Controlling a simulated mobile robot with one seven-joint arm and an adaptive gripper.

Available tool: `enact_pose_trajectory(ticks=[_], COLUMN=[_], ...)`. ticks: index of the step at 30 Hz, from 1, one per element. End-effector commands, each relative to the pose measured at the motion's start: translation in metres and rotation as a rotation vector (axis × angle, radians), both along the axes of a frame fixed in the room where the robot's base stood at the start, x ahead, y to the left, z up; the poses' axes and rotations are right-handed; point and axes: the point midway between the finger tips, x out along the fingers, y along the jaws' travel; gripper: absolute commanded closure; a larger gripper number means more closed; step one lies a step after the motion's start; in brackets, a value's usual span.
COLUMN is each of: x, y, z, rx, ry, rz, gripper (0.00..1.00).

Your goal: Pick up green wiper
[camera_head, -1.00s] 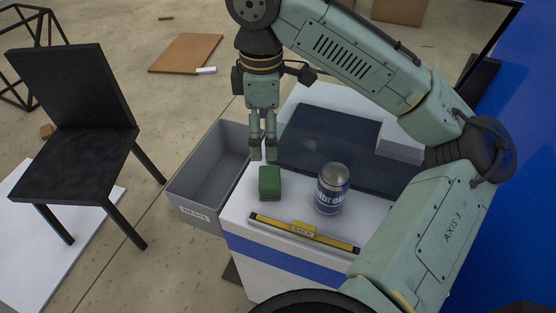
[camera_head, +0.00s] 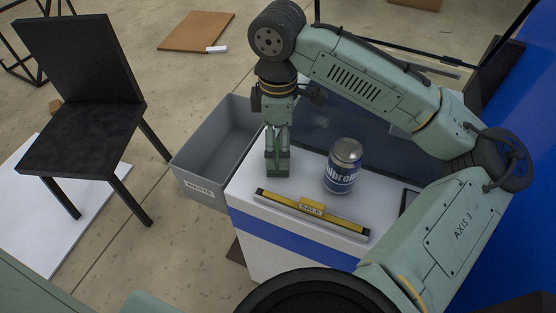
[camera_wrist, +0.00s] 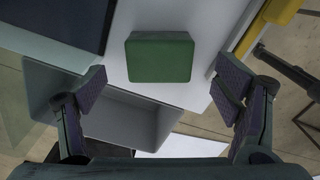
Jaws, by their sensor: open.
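The green wiper (camera_wrist: 160,58) is a small green block on the white table top near its left edge. In the wrist view it lies ahead of and between the two spread fingers of my gripper (camera_wrist: 165,98). My gripper is open, with a gap to the wiper on both sides. In the head view my gripper (camera_head: 277,163) is right at the wiper (camera_head: 278,172), which is partly hidden by the fingers. I cannot tell whether a finger touches it.
A blue and silver can (camera_head: 343,166) stands on the table to the right. A yellow and black bar (camera_head: 312,211) lies along the front edge. A grey bin (camera_head: 205,150) labelled as waste stands left of the table. A black chair (camera_head: 80,135) is farther left.

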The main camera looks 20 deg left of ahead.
Motion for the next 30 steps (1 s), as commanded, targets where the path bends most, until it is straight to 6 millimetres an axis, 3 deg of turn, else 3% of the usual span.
enact_pose_trajectory(ticks=[9,18,30], x=[0.0,0.0,0.0], y=[0.0,0.0,0.0], z=[-0.043,-0.044,-0.044], rx=[-0.001,0.0,0.0], ry=[-0.001,0.0,0.0], rz=[0.0,0.0,0.0], gripper=[0.17,0.17,0.43])
